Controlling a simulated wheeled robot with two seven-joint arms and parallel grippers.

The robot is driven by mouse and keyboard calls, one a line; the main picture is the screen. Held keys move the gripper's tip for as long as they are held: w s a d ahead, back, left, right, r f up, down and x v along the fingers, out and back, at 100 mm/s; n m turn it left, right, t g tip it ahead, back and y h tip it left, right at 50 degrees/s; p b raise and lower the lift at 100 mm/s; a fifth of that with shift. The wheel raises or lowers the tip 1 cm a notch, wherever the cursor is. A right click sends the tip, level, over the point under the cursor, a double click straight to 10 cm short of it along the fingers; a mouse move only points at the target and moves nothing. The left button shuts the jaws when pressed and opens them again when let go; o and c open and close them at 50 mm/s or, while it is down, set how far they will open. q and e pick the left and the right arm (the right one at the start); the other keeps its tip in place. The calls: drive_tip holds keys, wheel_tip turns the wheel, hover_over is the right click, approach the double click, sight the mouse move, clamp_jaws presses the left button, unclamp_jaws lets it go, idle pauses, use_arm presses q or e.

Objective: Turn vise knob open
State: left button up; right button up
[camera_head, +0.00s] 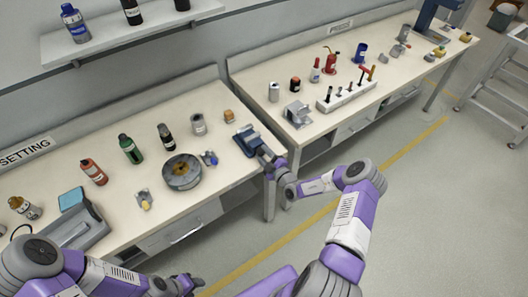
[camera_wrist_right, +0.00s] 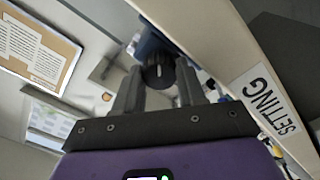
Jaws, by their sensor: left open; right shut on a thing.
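The blue vise (camera_head: 245,138) sits at the right end of the near bench, close to its front edge. In the right wrist view its blue body (camera_wrist_right: 150,42) shows behind a round black knob (camera_wrist_right: 158,73). My right gripper (camera_head: 266,155) is at the front of the vise, shut on the knob with one finger on each side of it. In the head view the gripper hides the knob. My left gripper (camera_head: 187,284) is open and empty, low in front of the bench and well away from the vise.
A second bench to the right holds a tool rack (camera_head: 346,96). The floor in front is clear.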

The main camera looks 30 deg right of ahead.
drive_tip(key=n+p, duration=0.1)
drive_tip(key=n, duration=0.3)
drive_tip(key=shift+n+p, duration=0.3)
drive_tip(key=shift+p, duration=0.1)
drive_tip(key=n+p, duration=0.1)
drive_tip(key=n, duration=0.3)
drive_tip(key=shift+n, duration=0.3)
drive_tip(key=n+p, duration=0.1)
drive_tip(key=n, duration=0.3)
drive_tip(key=shift+p, duration=0.4)
drive_tip(key=shift+f+n+p, duration=0.15)
drive_tip(key=shift+n+p, duration=0.3)
drive_tip(key=shift+n, duration=1.65)
drive_tip(key=o, duration=1.1)
drive_tip(key=shift+s, duration=0.15)
